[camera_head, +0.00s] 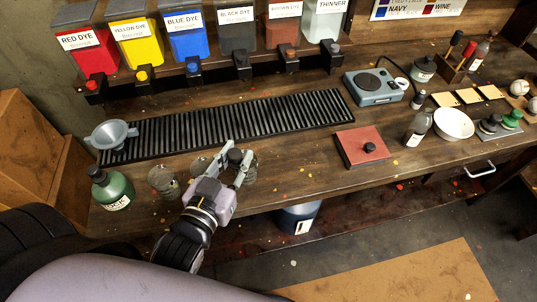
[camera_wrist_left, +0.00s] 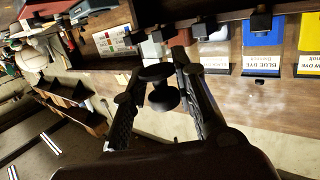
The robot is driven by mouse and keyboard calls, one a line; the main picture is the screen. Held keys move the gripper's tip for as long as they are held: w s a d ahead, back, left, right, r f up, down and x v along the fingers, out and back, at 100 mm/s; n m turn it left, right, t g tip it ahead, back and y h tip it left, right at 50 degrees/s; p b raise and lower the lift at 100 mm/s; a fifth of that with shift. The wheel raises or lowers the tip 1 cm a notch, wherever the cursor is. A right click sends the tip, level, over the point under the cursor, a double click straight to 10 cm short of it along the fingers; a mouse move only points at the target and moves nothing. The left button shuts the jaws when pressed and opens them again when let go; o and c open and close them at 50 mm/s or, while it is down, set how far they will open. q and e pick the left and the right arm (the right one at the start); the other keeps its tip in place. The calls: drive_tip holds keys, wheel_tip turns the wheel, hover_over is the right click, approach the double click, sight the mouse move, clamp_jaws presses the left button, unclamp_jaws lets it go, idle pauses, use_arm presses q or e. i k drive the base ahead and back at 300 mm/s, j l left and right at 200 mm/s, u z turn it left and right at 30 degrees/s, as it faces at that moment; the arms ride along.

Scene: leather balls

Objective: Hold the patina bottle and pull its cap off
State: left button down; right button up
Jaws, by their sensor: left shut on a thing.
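My left gripper (camera_head: 240,164) is shut on a small dark knob-shaped thing (camera_head: 235,156), above the front part of the bench. In the left wrist view this black, waisted thing (camera_wrist_left: 160,92) sits between the two fingers (camera_wrist_left: 152,84); I cannot tell whether it is a cap. No label reading patina is legible. A small dark-capped bottle with a pale label (camera_head: 416,128) stands upright at the right, apart from the gripper. A green bottle with a black cap (camera_head: 112,188) stands at the left. My right gripper is not in view.
Glass jars (camera_head: 162,181) stand beside my left gripper. A black slatted rack (camera_head: 230,122) lies behind it, with a grey funnel (camera_head: 111,133) at its left end. A red block with a black knob (camera_head: 362,147) and a white bowl (camera_head: 453,124) are to the right. Dye containers line the back.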

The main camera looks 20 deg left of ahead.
sight(421, 123)
drive_tip(key=l+u, duration=0.75)
drive_tip(key=l, duration=0.2)
drive_tip(key=l+u, duration=0.4)
drive_tip(key=l, duration=0.4)
drive_tip(key=k+l, duration=0.15)
drive_tip(key=l, duration=0.25)
